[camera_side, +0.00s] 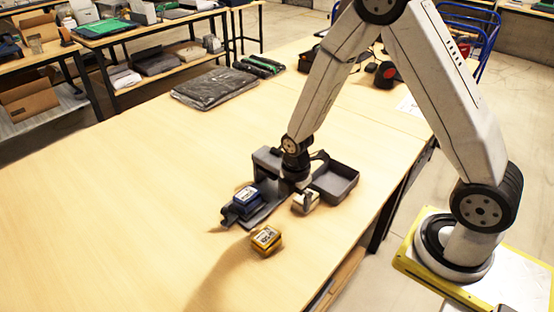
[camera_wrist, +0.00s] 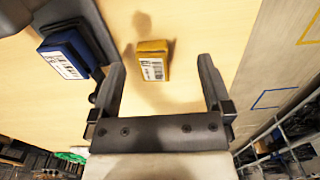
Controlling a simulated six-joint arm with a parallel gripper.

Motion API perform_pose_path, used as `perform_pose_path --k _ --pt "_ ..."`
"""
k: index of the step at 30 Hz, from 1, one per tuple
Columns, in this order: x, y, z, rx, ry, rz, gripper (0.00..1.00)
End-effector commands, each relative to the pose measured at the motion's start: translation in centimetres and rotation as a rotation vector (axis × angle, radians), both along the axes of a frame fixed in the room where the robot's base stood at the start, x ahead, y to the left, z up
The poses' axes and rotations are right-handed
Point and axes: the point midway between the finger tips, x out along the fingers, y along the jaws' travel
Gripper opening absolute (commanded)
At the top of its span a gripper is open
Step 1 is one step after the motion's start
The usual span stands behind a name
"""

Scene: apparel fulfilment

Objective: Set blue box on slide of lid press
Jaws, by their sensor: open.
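The blue box (camera_side: 246,197) with a white label rests on the slide (camera_side: 262,213) of the dark grey lid press (camera_side: 267,160). The blue box also shows at the upper left of the wrist view (camera_wrist: 66,56), beside a dark part of the press. My gripper (camera_side: 305,203) is at the right side of the press, apart from the blue box. In the wrist view its two dark fingers (camera_wrist: 161,66) are spread with nothing held between them. How squarely the box sits on the slide is hard to tell.
A yellow box (camera_side: 266,240) with a label stands on the table in front of the press; it also shows ahead of my fingers (camera_wrist: 153,62). A grey open tray (camera_side: 335,182) is right of the press. A dark bagged garment (camera_side: 214,88) lies behind.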

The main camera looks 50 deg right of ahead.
Motion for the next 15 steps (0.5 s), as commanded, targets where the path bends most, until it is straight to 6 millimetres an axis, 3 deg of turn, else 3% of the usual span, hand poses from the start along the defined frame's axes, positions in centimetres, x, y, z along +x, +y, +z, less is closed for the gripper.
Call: perform_pose_path --k 15 --pt "-6.8 -0.4 0.8 0.000 0.001 -0.013 1.00"
